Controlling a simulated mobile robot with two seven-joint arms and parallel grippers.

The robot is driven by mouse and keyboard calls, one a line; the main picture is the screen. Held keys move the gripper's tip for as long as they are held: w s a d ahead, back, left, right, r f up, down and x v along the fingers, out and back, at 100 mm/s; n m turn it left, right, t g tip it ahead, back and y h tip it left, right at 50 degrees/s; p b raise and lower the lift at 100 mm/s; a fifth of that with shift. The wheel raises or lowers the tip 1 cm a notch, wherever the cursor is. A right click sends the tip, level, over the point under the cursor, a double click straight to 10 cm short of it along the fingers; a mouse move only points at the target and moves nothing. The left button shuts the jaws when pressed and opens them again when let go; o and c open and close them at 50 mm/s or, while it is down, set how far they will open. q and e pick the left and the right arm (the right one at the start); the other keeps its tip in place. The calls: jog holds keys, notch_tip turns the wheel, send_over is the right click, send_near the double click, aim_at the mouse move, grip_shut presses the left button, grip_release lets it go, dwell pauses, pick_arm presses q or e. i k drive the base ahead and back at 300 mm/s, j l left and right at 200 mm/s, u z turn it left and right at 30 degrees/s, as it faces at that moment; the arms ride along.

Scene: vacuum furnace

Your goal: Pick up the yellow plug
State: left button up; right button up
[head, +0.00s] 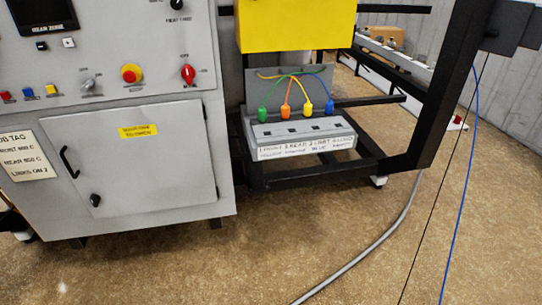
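The yellow plug (308,107) hangs on a cable against a grey back panel (263,85), third from the left in a row of coloured plugs. The orange plug (285,111) is to its left and the blue plug (330,107) to its right. The green plug (263,114) is at the left end. Below them is a grey socket block (262,132) with several dark slots and a white label strip (300,147) on its front. The small lettering is hard to read. Neither of my grippers shows in the head view.
A grey control cabinet (215,150) stands close on the left. A black frame (437,85) surrounds the socket block, with a yellow box (285,25) above it. A grey hose (375,240) lies on the brown floor. A blue cable (462,190) hangs at right. Floor in front is mostly clear.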

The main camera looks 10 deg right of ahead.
aim_at(307, 107)
jog(key=i+z, duration=0.25)
jog(key=i, duration=0.3)
jog(key=i+j+z, duration=0.25)
jog(key=i, duration=0.25)
